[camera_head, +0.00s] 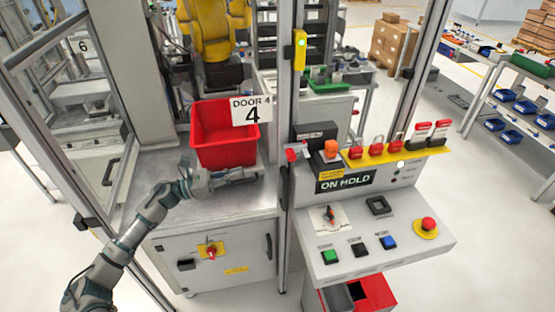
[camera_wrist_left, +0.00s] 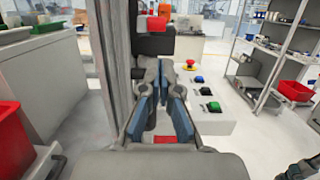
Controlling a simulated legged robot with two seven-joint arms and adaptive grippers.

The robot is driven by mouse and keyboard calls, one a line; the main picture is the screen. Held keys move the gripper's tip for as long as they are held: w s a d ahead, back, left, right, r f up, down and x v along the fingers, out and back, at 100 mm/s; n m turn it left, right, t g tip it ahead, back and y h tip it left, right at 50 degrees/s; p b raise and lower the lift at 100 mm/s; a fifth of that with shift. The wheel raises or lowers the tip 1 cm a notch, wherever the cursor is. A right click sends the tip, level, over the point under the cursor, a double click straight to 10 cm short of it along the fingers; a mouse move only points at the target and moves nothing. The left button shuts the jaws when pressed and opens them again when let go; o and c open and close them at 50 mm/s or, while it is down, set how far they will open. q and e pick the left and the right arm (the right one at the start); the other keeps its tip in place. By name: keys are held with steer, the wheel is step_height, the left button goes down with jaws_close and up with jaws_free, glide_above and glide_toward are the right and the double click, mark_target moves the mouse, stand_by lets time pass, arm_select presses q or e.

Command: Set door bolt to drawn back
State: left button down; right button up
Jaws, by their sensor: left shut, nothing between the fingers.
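A small red handle (camera_head: 292,154) with a pale part sits on the post beside the control panel; it looks like the door bolt, but its position is too small to tell. In the left wrist view, a red piece (camera_wrist_left: 155,23) above a dark block may be the same part. My left gripper (camera_head: 257,175) is shut and empty, low in front of the red bin, pointing right toward the post. It lies left of and a little below the red handle, apart from it. Its blue-padded fingers also show in the left wrist view (camera_wrist_left: 163,92).
The upright post (camera_head: 285,230) separates the counter from the control panel (camera_head: 345,235), which carries buttons, an orange knob (camera_head: 331,149) and red padlocks (camera_head: 376,146).

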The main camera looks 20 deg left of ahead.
arm_select(q)
steer(key=p, duration=0.2)
glide_toward(289, 160)
steer(key=w+p+x, duration=0.1)
steer(key=p+x, duration=0.2)
steer(key=x, duration=0.4)
steer(key=shift+a, duration=0.3)
arm_select(e)
step_height(289, 160, up, 6)
steer(key=w, duration=0.2)
steer(key=shift+f, duration=0.15)
arm_select(q)
steer(key=shift+s+f, duration=0.1)
steer(key=x, duration=0.4)
steer(key=shift+w+d+f, duration=0.2)
steer(key=shift+w+f, duration=0.05)
steer(key=shift+f, duration=0.15)
steer(key=shift+s, duration=0.1)
arm_select(e)
steer(key=shift+a+f, duration=0.15)
steer(key=shift+f, duration=0.05)
